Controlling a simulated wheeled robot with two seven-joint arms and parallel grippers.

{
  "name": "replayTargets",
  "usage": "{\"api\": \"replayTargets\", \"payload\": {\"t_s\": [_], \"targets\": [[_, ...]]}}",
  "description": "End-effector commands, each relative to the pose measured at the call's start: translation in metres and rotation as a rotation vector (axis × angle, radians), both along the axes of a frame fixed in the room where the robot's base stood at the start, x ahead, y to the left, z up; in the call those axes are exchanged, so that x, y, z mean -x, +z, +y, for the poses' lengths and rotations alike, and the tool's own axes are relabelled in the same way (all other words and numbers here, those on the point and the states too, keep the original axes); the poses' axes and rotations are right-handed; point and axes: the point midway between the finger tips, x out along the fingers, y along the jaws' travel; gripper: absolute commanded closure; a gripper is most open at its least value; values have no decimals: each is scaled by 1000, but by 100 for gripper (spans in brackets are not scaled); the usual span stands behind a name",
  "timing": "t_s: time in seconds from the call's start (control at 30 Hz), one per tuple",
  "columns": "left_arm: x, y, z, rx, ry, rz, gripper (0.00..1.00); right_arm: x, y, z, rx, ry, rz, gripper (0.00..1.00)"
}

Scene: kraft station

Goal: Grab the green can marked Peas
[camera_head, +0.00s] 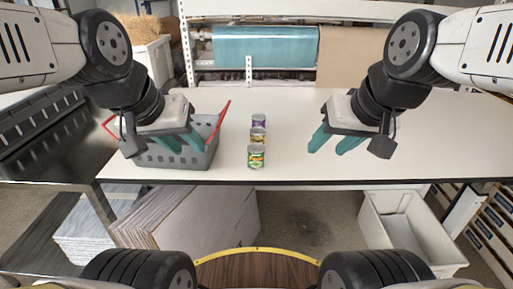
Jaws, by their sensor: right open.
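A green can (256,157) stands upright on the white table near its front edge, at the front of a row of cans; its label is too small to read. A yellow can (258,136) stands right behind it, and a purple can (259,120) behind that. My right gripper (332,143) is open and empty above the table, to the right of the cans and apart from them. My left gripper (186,140) is over the grey basket, left of the cans; its two fingers look spread with nothing visible between them.
The grey basket (172,159) with red handles stands on the table (440,150) left of the cans. The table is clear right of the cans. Rolls of teal and brown material (265,47) are behind the table. A white bin (405,230) stands below at the right.

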Motion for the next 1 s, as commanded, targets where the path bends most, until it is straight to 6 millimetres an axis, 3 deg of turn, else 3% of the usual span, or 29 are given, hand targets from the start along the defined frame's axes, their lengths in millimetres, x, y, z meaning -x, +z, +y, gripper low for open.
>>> {"api": "replayTargets", "payload": {"t_s": [0.03, 0.13, 0.27, 0.47, 0.7, 0.83, 1.0], "targets": [[0, 0, 0, 0, 0, 0, 64, -2, 0, 1, -1, -2, 7, 42], [0, 0, 0, 0, 0, 0, 64, -13, 2, 4, -11, -18, 42, 24], [0, 0, 0, 0, 0, 0, 64, -44, 3, 15, -29, -68, 135, 24], [0, 0, 0, 0, 0, 0, 64, -105, -9, 46, -39, -187, 303, 24], [0, 0, 0, 0, 0, 0, 64, -172, -53, 96, -5, -349, 473, 24], [0, 0, 0, 0, 0, 0, 64, -196, -81, 122, 22, -429, 535, 24], [0, 0, 0, 0, 0, 0, 64, -212, -106, 141, 47, -494, 574, 24]]}}
